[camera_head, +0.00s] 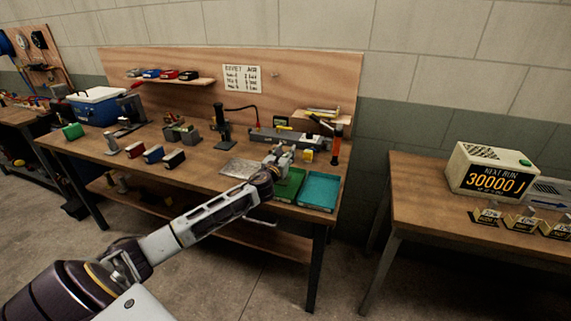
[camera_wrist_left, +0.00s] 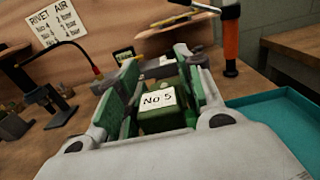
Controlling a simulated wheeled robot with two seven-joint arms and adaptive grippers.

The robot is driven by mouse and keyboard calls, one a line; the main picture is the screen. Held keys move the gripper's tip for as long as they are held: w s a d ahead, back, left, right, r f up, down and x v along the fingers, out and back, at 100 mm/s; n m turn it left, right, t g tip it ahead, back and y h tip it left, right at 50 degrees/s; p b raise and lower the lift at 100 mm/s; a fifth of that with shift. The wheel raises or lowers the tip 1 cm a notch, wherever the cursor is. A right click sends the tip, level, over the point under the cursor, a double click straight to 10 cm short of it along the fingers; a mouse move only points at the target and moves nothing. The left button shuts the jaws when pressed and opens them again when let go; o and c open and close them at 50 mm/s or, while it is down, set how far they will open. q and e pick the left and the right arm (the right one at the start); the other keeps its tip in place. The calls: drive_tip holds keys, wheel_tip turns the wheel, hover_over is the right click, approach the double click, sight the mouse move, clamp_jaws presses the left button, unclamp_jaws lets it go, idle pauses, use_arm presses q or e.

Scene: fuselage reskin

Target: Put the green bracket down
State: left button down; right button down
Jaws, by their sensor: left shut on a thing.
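My left gripper (camera_head: 282,157) reaches over the right part of the workbench, just behind the green tray (camera_head: 288,186). In the left wrist view my left gripper (camera_wrist_left: 157,88) is shut on the green bracket (camera_wrist_left: 172,119), a dark green piece with a white label reading "No 5". The fingers stand on both sides of it. The bracket's underside is hidden, so I cannot tell whether it touches anything below. In the head view the bracket is too small and covered to make out. My right gripper is not in view.
A teal tray (camera_head: 318,191) lies right of the green tray; it also shows in the left wrist view (camera_wrist_left: 275,120). An orange-handled hammer (camera_head: 336,145) stands behind. A flat silvery sheet (camera_head: 242,168) lies to the left. A black stand (camera_head: 222,130) rises farther left.

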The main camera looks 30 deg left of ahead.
use_arm(q)
drive_tip(key=shift+f, duration=0.45)
wheel_tip(320, 180, down, 2)
drive_tip(key=shift+f+b, duration=0.25)
drive_tip(key=shift+b, duration=0.1)
drive_tip(key=shift+f, duration=0.2)
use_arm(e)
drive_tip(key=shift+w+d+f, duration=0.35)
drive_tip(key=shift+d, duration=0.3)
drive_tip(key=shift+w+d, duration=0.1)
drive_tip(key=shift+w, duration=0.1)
use_arm(q)
drive_tip(key=c, duration=0.9)
unclamp_jaws()
drive_tip(key=shift+f, duration=0.1)
drive_tip(key=shift+c, duration=0.2)
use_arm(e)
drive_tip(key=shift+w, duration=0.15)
